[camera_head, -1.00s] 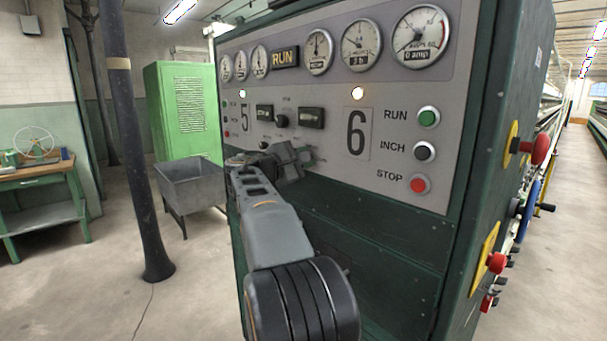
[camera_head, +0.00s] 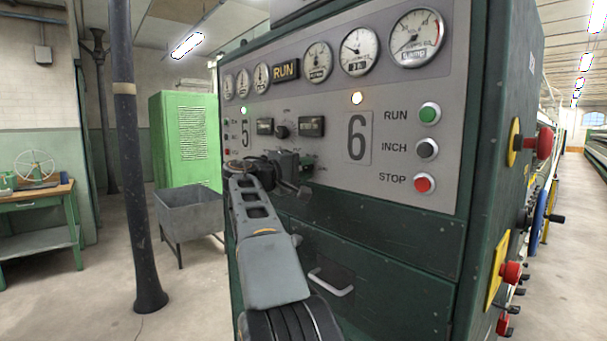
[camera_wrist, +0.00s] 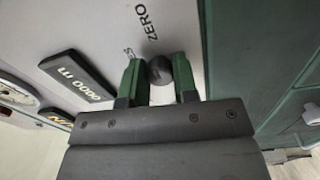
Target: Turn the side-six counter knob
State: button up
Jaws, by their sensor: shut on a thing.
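The dark round counter knob (camera_wrist: 161,69) sits on the grey panel by the word ZERO in the wrist view. My gripper (camera_wrist: 157,78) has its two green-tipped fingers on either side of the knob, shut on it. The counter display (camera_wrist: 76,75), reading zeros and an m, lies left of the knob in the wrist view. In the head view, my gripper (camera_head: 300,166) is at the panel below the side-six counter (camera_head: 311,126), left of the big 6 (camera_head: 357,138). The knob is largely hidden there by my gripper.
The RUN (camera_head: 429,113), INCH (camera_head: 426,149) and STOP (camera_head: 424,184) buttons are right of the 6. A drawer handle (camera_head: 330,283) is below the panel. Red knobs (camera_head: 545,143) stick out from the cabinet's right side. A grey bin (camera_head: 190,212) stands left.

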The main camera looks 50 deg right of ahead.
dwell(0.4)
jog(key=o, duration=0.9)
jog(key=w+a+b, duration=0.1)
jog(key=a, duration=1.2)
jog(key=shift+w+a+f+b, duration=0.25)
jog(key=shift+a+b, duration=0.1)
jog(key=shift+a, duration=0.05)
